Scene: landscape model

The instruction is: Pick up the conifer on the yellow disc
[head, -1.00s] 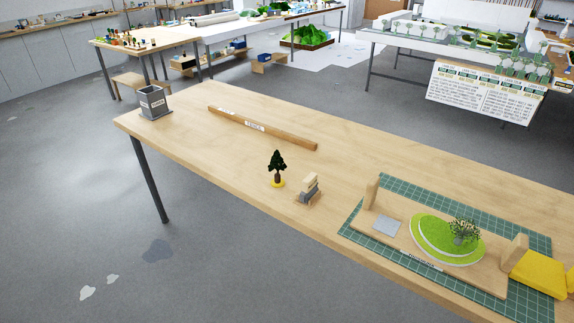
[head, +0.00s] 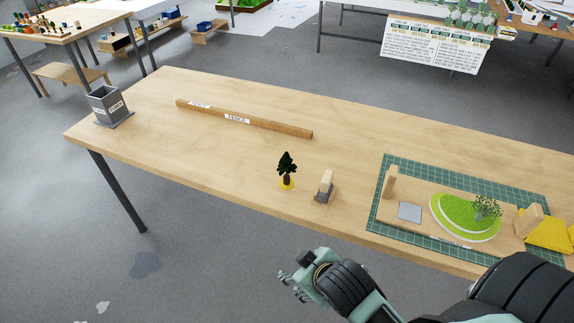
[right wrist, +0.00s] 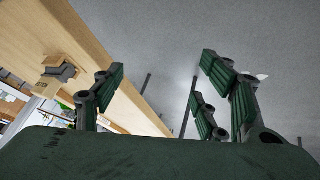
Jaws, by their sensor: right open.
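The conifer (head: 287,163), dark green with a brown trunk, stands upright on the yellow disc (head: 287,184) near the table's front edge, in the middle of the head view. My right gripper (right wrist: 160,92) is open and empty in the right wrist view, its fingers spread, over the floor beside the table edge. In the head view my right arm comes in from the lower right, and its end is in front of the table, below and apart from the conifer. I cannot make out the conifer in the right wrist view. My left gripper is not in view.
A small wood and grey block (head: 325,187) stands just right of the conifer. A wooden bar (head: 243,119) lies behind it. A grey box (head: 108,106) is at the far left corner. A green mat (head: 400,165) with a landscape model is at right. The table left of the conifer is clear.

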